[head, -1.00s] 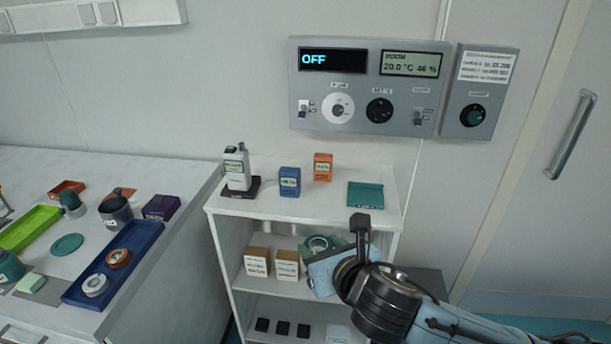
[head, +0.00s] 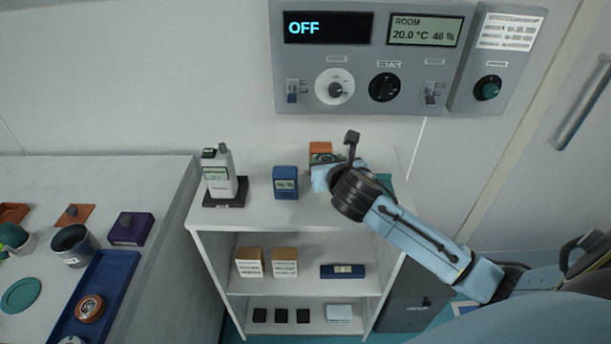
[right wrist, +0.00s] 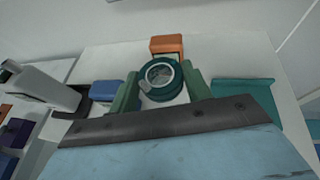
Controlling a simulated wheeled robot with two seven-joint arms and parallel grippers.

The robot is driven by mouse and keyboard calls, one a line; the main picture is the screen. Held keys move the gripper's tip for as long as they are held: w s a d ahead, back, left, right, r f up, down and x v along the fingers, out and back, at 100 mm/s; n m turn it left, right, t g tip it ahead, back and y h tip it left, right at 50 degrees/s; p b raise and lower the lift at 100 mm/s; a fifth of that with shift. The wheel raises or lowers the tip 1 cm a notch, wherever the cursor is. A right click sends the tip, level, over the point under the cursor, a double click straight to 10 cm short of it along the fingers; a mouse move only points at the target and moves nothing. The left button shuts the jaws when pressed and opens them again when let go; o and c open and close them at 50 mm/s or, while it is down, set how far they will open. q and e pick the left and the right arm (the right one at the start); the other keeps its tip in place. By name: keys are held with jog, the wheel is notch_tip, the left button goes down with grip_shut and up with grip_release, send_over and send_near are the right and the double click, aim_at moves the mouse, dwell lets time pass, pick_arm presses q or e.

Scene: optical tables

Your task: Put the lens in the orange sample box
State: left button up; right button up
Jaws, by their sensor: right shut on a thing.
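The lens (right wrist: 163,80) is a round glass in a dark teal ring. In the right wrist view it sits between the two green fingers of my right gripper (right wrist: 161,88), which is shut on it. In the head view my right gripper (head: 328,166) is over the top of the white shelf unit, largely hiding the lens. The orange sample box (head: 320,149) stands on the shelf top, just behind the gripper and partly hidden. In the right wrist view the orange box (right wrist: 167,45) is straight beyond the lens, apart from it. My left gripper is not in view.
On the shelf top (head: 255,210), a blue box (head: 285,182) and a grey instrument on a dark base (head: 220,174) stand left of the gripper. A teal case (right wrist: 243,92) lies to the right. A control panel (head: 370,55) hangs on the wall behind.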

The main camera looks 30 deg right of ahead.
jog(key=b, duration=0.1)
send_over(327, 199)
notch_tip(327, 199, down, 6)
jog(key=shift+f, duration=0.25)
jog(key=shift+f+b, duration=0.35)
notch_tip(327, 199, down, 2)
jog(key=shift+f+b, duration=0.2)
jog(key=shift+b, duration=0.15)
jog(key=shift+f, duration=0.4)
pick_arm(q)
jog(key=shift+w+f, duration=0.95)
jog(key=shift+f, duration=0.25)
pick_arm(e)
jog(key=shift+r, duration=0.1)
jog(key=o, duration=1)
